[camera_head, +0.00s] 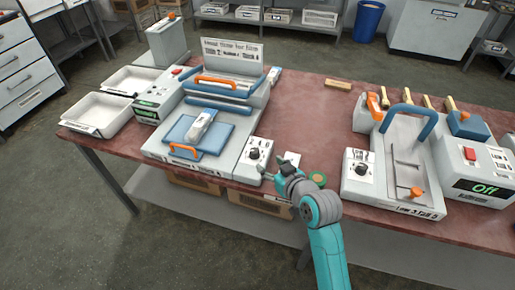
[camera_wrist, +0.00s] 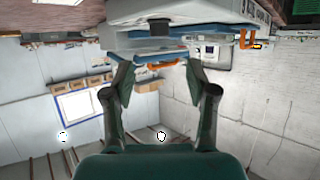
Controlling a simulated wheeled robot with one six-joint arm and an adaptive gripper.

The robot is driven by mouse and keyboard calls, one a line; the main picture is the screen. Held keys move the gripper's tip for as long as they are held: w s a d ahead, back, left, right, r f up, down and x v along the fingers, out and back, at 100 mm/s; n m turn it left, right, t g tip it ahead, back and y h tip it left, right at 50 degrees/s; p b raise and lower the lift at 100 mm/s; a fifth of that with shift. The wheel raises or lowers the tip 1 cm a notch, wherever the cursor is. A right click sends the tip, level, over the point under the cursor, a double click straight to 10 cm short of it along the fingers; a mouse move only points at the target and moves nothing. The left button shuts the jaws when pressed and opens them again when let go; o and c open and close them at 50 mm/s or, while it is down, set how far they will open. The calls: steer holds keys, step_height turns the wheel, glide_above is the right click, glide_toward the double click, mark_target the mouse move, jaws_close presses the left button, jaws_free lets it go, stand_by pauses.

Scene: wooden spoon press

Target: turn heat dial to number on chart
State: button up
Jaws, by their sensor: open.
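The chart (camera_head: 232,52) is a white sign on top of the left press; its heading seems to start "Heat time for", and its small entries are hard to read. A black heat dial (camera_head: 254,153) sits on a white box at the right front of this press; its setting is too small to read. My gripper (camera_head: 273,167) is just right of this box near the table's front edge, not visibly touching the dial. In the wrist view my gripper (camera_wrist: 159,75) has its fingers spread with nothing held between them. A second black dial (camera_head: 361,169) is on the right machine.
The left press has a blue plate (camera_head: 184,134) with a pale object on it and orange handles. White trays (camera_head: 98,112) stand at left. The right machine has a blue handle (camera_head: 408,118) and a display reading "Off" (camera_head: 484,188).

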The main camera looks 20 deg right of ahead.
mark_target(255, 151)
steer(key=x, duration=1.1)
steer(key=shift+r, duration=0.15)
jaws_close()
